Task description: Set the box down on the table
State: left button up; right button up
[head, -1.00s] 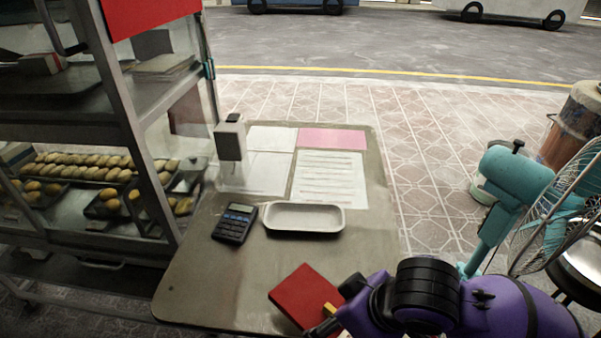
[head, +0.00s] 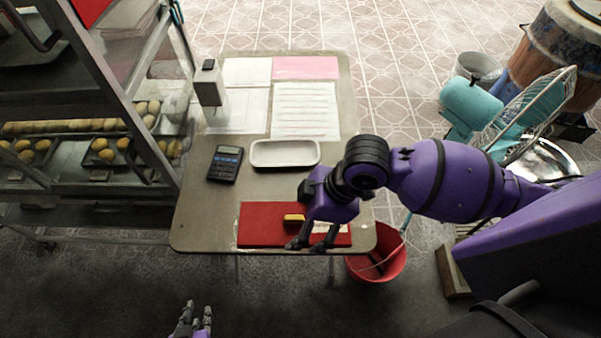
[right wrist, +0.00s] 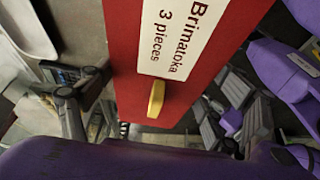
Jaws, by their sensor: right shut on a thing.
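The red box (head: 262,226) is in my right gripper (head: 312,244), over the front part of the table (head: 205,215). The head view does not show clearly whether it touches the tabletop. In the right wrist view the box (right wrist: 200,60) has a white label reading "Brimatoka 3 pieces" and a yellow piece (right wrist: 156,98) on its face. My right gripper's fingers (right wrist: 150,105) stand on either side of the box. My left gripper (head: 197,312) is at the bottom edge of the head view, in front of the table, with its fingertips apart and nothing between them.
A glass food cabinet (head: 100,110) stands left. A red bucket (head: 385,255) and a teal fan (head: 472,103) are right.

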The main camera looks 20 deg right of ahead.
jog(key=w, duration=0.1)
jog(key=w+d+f, duration=0.1)
jog(key=w, duration=0.1)
jog(key=w+f, duration=0.1)
jog(key=shift+w+d+f, duration=0.1)
jog(key=shift+w+d, duration=0.1)
jog(key=shift+d, duration=0.2)
jog(key=w+f, duration=0.1)
jog(key=f, duration=0.1)
jog(key=w+d+f, duration=0.1)
jog(key=w+f, duration=0.1)
jog(key=w+d+f, duration=0.1)
jog(key=w+f, duration=0.1)
jog(key=shift+w+d+f+b, duration=0.15)
jog(key=shift+f+b, duration=0.15)
jog(key=shift+f, duration=1.4)
jog(key=o, duration=1.1)
jog(key=v, duration=1.2)
jog(key=shift+r, duration=0.15)
